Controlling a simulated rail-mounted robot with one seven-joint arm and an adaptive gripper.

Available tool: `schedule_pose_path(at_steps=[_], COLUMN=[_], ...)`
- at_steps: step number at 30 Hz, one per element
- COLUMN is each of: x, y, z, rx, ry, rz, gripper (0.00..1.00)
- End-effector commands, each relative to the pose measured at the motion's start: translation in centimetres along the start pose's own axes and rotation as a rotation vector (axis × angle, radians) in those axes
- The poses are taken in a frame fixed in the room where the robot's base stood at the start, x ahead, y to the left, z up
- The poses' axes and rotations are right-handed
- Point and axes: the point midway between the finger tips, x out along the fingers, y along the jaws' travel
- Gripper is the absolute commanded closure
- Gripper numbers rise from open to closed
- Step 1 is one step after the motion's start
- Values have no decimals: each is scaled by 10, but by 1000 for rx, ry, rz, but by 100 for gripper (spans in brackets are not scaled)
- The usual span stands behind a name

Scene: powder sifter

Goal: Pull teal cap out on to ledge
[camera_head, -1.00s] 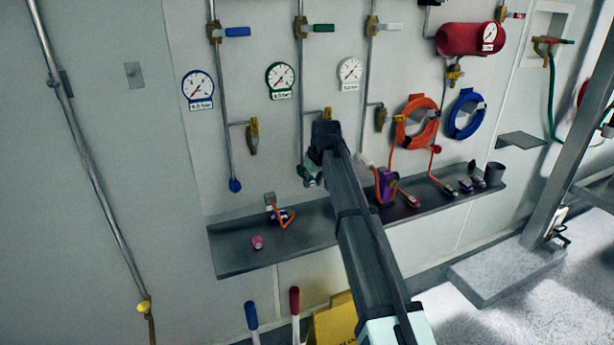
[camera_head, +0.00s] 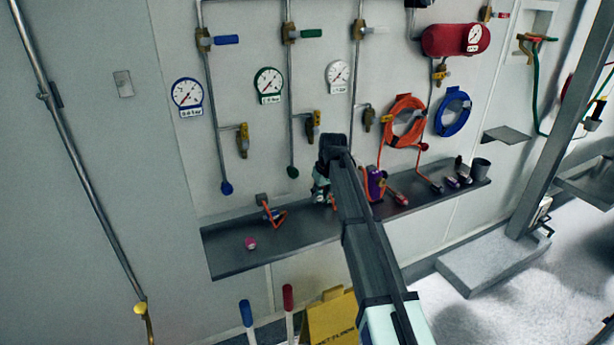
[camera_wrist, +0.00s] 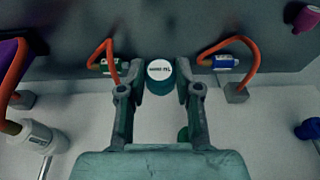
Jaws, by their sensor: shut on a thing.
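In the wrist view, my gripper (camera_wrist: 161,88) is shut on a teal cap (camera_wrist: 160,74) with a white, printed round top. The cap sits between the two fingertips, over the dark ledge (camera_wrist: 165,20). I cannot tell whether it touches the ledge. In the head view, my gripper (camera_head: 322,192) is low, close to the wall at the ledge (camera_head: 228,258). My arm hides part of the ledge, and I cannot make out the cap there. The green pipe end (camera_head: 292,172) hangs up and left of my gripper; it also shows in the wrist view (camera_wrist: 183,134).
Orange-looped fittings flank the cap: one green (camera_wrist: 107,65), one blue (camera_wrist: 226,61). A purple item (camera_head: 376,184) stands just right of my gripper. A pink cap (camera_head: 250,243) lies left on the ledge, with bare room around it. A blue pipe end (camera_head: 226,188) hangs left.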

Motion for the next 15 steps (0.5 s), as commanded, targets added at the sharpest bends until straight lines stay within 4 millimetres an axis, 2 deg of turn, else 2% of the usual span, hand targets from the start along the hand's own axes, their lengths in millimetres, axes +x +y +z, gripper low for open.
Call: schedule_pose_path(at_steps=[1,4,9,15], x=[0,14,21,23], y=[5,11,7,6], z=[14,34,42,43], rx=[-36,-136,-275,-302], ry=[-24,-68,-130,-166], rz=[-15,-45,-76,-81], gripper=[100,100,100,100])
